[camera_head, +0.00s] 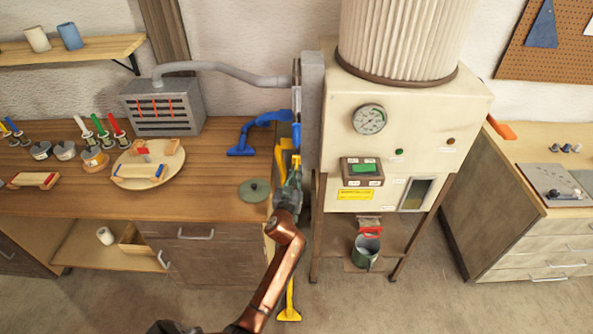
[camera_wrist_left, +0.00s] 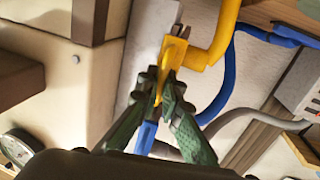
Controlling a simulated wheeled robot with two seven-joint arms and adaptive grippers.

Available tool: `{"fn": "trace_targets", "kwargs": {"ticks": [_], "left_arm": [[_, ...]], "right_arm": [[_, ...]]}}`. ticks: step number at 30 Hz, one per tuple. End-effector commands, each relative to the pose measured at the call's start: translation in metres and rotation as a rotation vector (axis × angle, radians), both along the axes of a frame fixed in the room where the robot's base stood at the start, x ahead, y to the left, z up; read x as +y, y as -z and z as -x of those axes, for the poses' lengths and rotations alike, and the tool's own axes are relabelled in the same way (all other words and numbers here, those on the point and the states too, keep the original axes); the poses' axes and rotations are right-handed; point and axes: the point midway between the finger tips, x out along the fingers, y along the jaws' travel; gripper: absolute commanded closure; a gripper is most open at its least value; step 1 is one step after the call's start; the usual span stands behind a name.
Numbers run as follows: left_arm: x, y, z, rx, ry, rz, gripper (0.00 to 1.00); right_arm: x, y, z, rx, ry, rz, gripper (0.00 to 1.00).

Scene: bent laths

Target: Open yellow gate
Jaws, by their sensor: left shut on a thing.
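The yellow gate's tab (camera_wrist_left: 173,52) shows in the left wrist view, beside the grey upright duct. My left gripper (camera_wrist_left: 163,92) has its green fingers shut on this tab. In the head view my left gripper (camera_head: 291,178) is at the grey duct (camera_head: 312,100), to the left of the cream machine, and largely covers the gate. A yellow pipe (camera_wrist_left: 228,25) joins the duct right beside the tab. Its yellow foot-like end (camera_head: 289,314) shows low near the floor in the head view. How far the gate is slid cannot be told. My right gripper is not in view.
A blue pipe (camera_head: 243,140) with a flared end reaches over the workbench, left of the duct. The cream machine (camera_head: 420,118) with a gauge stands close on the right. A blue tab (camera_wrist_left: 146,136) is close to my fingers in the wrist view.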

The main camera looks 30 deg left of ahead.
Motion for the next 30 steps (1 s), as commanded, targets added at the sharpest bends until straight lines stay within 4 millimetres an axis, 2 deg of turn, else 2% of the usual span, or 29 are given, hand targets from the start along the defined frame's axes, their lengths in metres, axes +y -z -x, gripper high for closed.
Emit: {"fn": "trace_targets", "kwargs": {"ticks": [6,10,20,21,23,30], "left_arm": [[-0.024,0.000,0.037,0.002,0.001,0.007,1.00],[-0.031,0.000,0.049,0.001,0.000,0.005,1.00],[-0.032,0.000,0.051,0.000,0.000,0.000,1.00],[-0.032,0.000,0.051,0.000,0.000,0.000,0.92],[-0.032,0.000,0.051,0.000,0.000,0.000,0.88],[-0.031,0.000,0.051,0.001,0.000,0.000,0.86]], "right_arm": [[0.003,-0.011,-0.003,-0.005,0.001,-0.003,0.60],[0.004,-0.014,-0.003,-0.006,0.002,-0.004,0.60],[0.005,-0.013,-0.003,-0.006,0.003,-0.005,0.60],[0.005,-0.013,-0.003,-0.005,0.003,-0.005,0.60],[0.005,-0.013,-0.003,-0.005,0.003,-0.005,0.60],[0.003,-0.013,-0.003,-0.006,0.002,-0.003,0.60]]}}
